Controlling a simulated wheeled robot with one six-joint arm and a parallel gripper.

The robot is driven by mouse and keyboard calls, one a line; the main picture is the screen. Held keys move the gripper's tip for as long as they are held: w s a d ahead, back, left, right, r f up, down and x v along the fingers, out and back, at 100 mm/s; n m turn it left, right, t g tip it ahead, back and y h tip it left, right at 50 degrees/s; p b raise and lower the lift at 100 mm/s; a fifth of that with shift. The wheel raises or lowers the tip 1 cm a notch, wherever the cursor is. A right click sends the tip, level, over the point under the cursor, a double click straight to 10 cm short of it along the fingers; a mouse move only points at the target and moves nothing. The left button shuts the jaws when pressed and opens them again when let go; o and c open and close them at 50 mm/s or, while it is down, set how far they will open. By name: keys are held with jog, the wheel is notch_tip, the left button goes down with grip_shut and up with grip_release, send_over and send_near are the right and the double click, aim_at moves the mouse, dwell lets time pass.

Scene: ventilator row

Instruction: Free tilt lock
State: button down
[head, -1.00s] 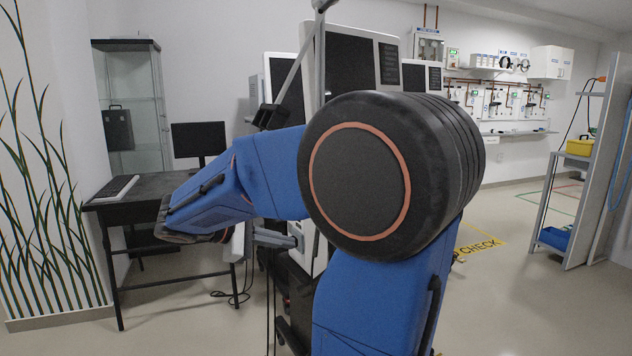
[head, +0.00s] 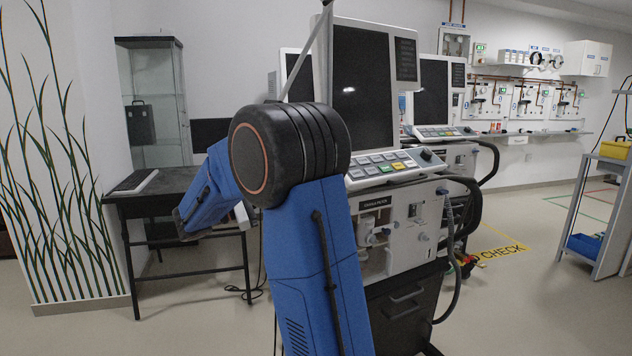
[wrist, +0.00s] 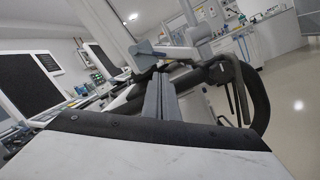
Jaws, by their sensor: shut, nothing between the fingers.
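A ventilator with a tall dark screen (head: 361,85) stands in front of me in the head view. Below the screen are a sloped key panel (head: 387,168) and a white body (head: 408,225) with valves and hoses. I cannot make out a tilt lock for certain in either view. In the head view my blue arm hides part of the ventilator.
Another ventilator (head: 432,92) stands behind to the right. A dark desk (head: 165,190) with a keyboard (head: 135,181) is at the left, before a glass cabinet (head: 153,95). A grey shelf rack (head: 598,205) stands at the right. Floor is free between ventilator and rack.

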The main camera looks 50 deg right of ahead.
jog(key=x, duration=1)
jog(key=shift+f, duration=0.1)
dwell(0.3)
